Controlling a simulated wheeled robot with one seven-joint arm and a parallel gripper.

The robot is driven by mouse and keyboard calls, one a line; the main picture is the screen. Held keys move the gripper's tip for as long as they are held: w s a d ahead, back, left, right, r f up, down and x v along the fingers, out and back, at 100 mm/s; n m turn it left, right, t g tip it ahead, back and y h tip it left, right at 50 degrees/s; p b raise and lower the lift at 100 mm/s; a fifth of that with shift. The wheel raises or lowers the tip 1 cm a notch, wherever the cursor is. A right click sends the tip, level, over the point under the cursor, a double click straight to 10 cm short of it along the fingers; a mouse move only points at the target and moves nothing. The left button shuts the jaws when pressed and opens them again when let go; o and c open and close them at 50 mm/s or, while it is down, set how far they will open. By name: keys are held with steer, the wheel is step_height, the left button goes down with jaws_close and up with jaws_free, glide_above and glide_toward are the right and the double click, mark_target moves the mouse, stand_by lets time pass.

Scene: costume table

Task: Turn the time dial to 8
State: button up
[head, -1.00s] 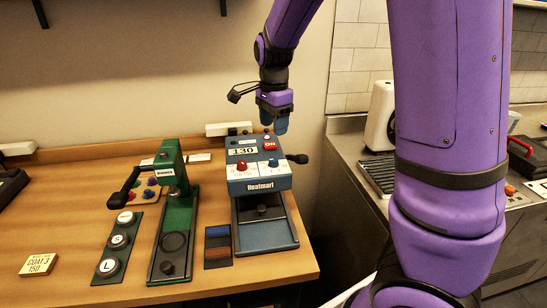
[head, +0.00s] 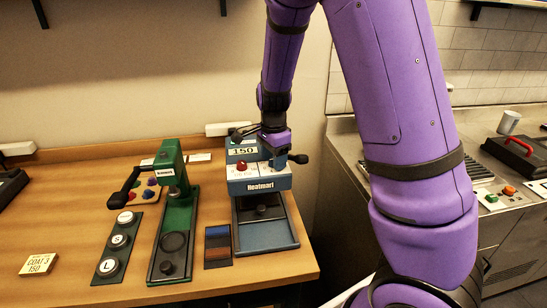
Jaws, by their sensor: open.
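The blue heat press (head: 259,186), marked "Heatmari", stands near the right end of the wooden table. Its display (head: 243,151) appears to read 150. A red dial (head: 241,166) shows on the left of its panel. The second dial, on the right of the panel, is mostly or wholly hidden by my gripper (head: 277,161). My gripper is open, pointing down over that right part of the panel. Whether its fingers are around or touching the dial cannot be told. The dial's setting cannot be read.
A black side handle (head: 299,158) juts out right of the press, close to my gripper. A green press (head: 179,215), a board with round S, M and L pieces (head: 118,242) and a "COAT 3 150" card (head: 39,264) are to the left. The front table strip is clear.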

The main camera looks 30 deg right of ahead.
steer(key=c, duration=0.9)
steer(key=shift+n, duration=0.3)
steer(key=n, duration=0.9)
steer(key=shift+n, duration=0.4)
steer(key=n, duration=0.4)
steer(key=shift+n, duration=2.8)
